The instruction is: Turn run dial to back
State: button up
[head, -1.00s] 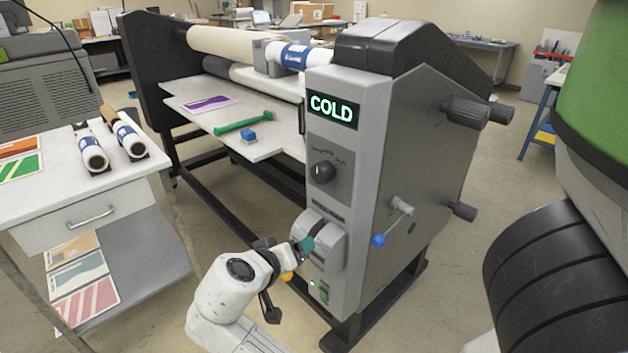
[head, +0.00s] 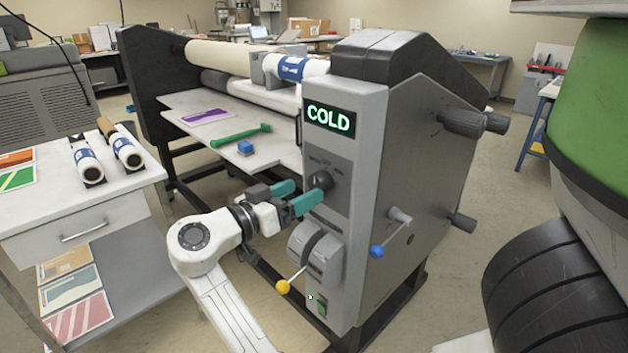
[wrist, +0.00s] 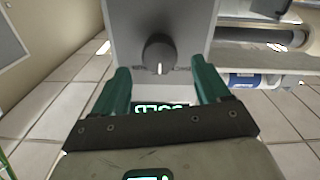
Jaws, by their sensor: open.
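The run dial (head: 321,181) is a dark round knob on the laminator's grey front panel, below the display (head: 329,118) reading COLD. In the wrist view the dial (wrist: 159,55) shows a white pointer mark, with small labels beside it that I cannot read. My gripper (head: 302,194) is open, with teal fingers, just in front of the dial. In the wrist view my gripper's fingers (wrist: 162,78) spread to either side of the dial, which lies a little beyond their tips. The fingers do not appear to touch it.
Below the dial is a lever with a yellow knob (head: 283,287). A blue-knobbed crank (head: 377,251) projects from the right side panel. A green tool (head: 239,135) and a blue block (head: 245,147) lie on the feed table. A side cart (head: 60,205) stands at left.

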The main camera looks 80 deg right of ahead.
aim_at(314, 185)
jog(key=shift+p+x, duration=0.5)
jog(key=shift+x, duration=1.95)
jog(key=shift+c, duration=0.4)
jog(key=c, duration=1)
jog(key=shift+o, duration=0.2)
